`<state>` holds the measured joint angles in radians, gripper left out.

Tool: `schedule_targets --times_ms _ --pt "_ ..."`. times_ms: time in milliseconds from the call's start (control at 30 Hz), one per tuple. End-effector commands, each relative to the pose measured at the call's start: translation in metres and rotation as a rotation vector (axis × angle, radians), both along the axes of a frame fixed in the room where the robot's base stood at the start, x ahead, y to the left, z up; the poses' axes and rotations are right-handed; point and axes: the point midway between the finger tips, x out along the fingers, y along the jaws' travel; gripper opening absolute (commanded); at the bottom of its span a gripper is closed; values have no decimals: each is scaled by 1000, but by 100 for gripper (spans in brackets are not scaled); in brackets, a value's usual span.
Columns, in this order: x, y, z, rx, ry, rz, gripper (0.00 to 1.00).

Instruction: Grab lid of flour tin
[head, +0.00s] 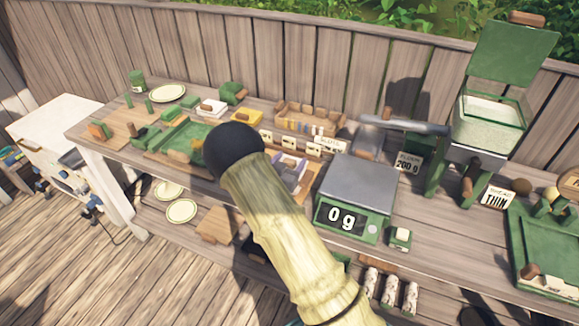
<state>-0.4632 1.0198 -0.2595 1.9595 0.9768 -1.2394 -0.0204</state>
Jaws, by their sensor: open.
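A green bin (491,122) with pale contents stands at the right on a green stand. It may be the flour tin, but I see no label on it. Its green lid (514,55) is raised upright, with a brown wooden grip (527,19) at its top edge. My pale, log-like arm crosses the middle of the head view and ends in a dark round joint, left of the bin and well apart from it. My gripper is not visible in this view.
A scale (357,195) reading "0 g" stands in the middle of the bench. A grey bar (405,125) sticks out left of the bin. A "200 g" sign (408,162) stands below the bar. A green tray (545,245) lies at right.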

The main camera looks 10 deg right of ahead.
Motion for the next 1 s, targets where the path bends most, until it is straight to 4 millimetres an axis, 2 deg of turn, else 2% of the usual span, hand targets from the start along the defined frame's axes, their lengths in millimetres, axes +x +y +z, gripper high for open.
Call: schedule_targets --times_ms 167,400,433,767,1000 --pt "0 0 0 0 0 0 64" --pt "0 0 0 0 0 0 18" --pt "0 0 0 0 0 0 16" --pt "0 0 3 0 -1 0 16" --pt "0 0 29 2 -4 0 16"
